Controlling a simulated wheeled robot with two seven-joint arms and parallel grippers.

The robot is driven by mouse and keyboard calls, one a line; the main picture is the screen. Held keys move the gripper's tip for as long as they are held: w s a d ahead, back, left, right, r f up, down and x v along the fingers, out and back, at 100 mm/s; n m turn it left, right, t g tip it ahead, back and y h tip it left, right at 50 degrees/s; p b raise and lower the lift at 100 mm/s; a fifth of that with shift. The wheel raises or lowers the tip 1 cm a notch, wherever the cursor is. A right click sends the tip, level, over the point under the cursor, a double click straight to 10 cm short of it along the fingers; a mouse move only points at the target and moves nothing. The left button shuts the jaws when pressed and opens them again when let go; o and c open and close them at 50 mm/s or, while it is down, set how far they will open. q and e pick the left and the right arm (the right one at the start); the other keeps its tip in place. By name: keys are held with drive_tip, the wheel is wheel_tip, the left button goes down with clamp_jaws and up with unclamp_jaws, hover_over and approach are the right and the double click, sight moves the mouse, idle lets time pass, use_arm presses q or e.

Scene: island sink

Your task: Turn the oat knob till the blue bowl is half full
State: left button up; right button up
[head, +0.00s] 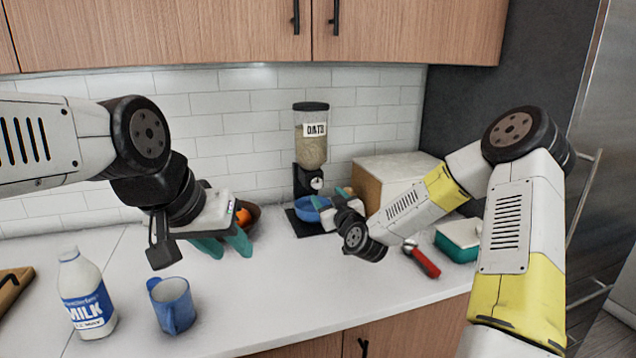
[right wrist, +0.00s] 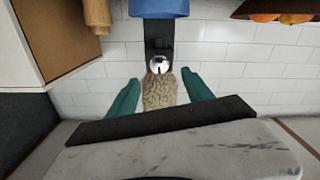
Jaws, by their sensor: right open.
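The oat dispenser (head: 311,145) stands at the back of the counter, labelled "OATS", its clear hopper holding oats. Its silver knob (head: 316,183) is on the front and also shows in the right wrist view (right wrist: 158,64). The blue bowl (head: 306,213) sits under the dispenser; its edge shows in the right wrist view (right wrist: 158,8). I cannot tell how full it is. My right gripper (head: 330,198) is open in front of the dispenser, its green fingers (right wrist: 160,77) apart on either side of the knob, not visibly touching it. My left gripper (head: 224,245) is open and empty over the counter.
A milk bottle (head: 83,295) and a blue mug (head: 172,305) stand at the front left. A bowl with oranges (head: 244,216) is behind my left gripper. A wooden box (head: 385,180), a red-handled tool (head: 424,262) and a green container (head: 459,238) are to the right.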

sight(318, 184)
drive_tip(key=x, duration=0.8)
drive_tip(key=shift+d, duration=0.1)
clamp_jaws()
drive_tip(key=shift+m, duration=0.3)
drive_tip(key=m, duration=0.4)
drive_tip(key=shift+m, duration=0.3)
drive_tip(key=m, duration=0.6)
drive_tip(key=shift+f+m, duration=0.1)
drive_tip(key=shift+m, duration=0.3)
